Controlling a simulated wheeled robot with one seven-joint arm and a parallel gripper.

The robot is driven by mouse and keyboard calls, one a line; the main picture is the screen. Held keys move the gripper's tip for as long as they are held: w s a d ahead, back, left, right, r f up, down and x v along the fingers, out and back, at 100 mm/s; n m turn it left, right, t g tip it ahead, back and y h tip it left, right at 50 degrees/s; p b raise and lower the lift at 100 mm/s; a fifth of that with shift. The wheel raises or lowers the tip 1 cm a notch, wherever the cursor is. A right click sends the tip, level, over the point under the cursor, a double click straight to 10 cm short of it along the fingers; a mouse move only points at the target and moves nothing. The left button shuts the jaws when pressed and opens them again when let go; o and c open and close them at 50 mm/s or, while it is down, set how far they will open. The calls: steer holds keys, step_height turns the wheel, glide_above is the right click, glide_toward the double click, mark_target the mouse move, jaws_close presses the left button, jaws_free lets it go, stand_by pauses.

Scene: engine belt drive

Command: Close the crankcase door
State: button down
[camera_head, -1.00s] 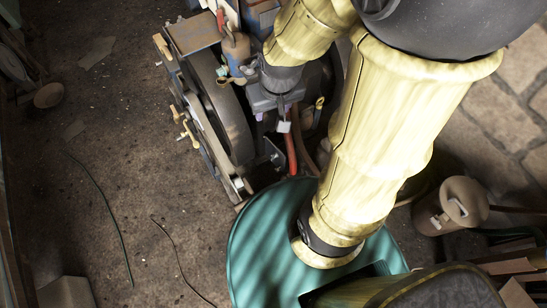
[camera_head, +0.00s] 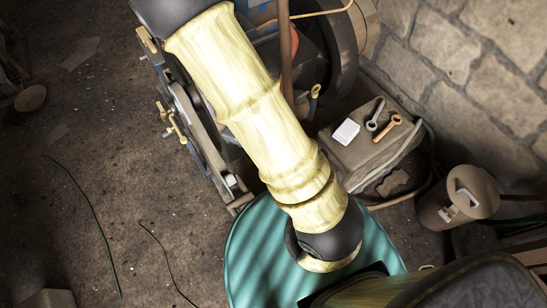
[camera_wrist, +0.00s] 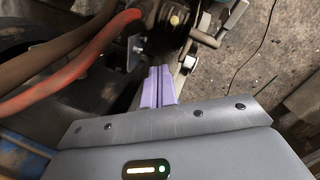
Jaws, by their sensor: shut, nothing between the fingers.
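The engine (camera_head: 203,138) stands at the upper middle of the head view, largely covered by my arm. My gripper (camera_wrist: 160,70) shows in the wrist view with its two pale purple fingers together, nothing between them. It points at the engine's lower side, near a grey metal bracket (camera_wrist: 134,52) with a hole. Whether the fingertips touch anything I cannot tell. I cannot make out the crankcase door for certain in either view. In the head view my gripper is not visible.
A red hose (camera_wrist: 72,70) and a brown hose (camera_wrist: 62,45) run at the left of the wrist view. A covered block (camera_head: 365,150) with wrenches and a white box, and a rusty canister (camera_head: 458,200), stand right of the engine. The floor at left is mostly clear, with thin cables.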

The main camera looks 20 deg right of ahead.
steer(key=w+f+n+t+h+b, duration=0.1)
steer(key=f+n+b, duration=0.4)
steer(key=f, duration=0.7)
steer(key=w+d+f+n+t+h+b, duration=0.1)
steer(key=w+f+n+h+b, duration=0.3)
steer(key=f+n, duration=0.4)
step_height(320, 180, down, 5)
steer(key=shift+f+t+h+b, duration=0.2)
steer(key=shift+t+h+b, duration=0.4)
steer(key=shift+b, duration=0.5)
steer(key=shift+f, duration=0.1)
steer(key=d+r+b+x, duration=0.2)
steer(key=x, duration=1)
steer(key=shift+w+d+f, duration=0.2)
steer(key=shift+w+d, duration=0.05)
steer(key=shift+w, duration=0.2)
steer(key=shift+w+n, duration=0.15)
steer(key=shift+n, duration=0.15)
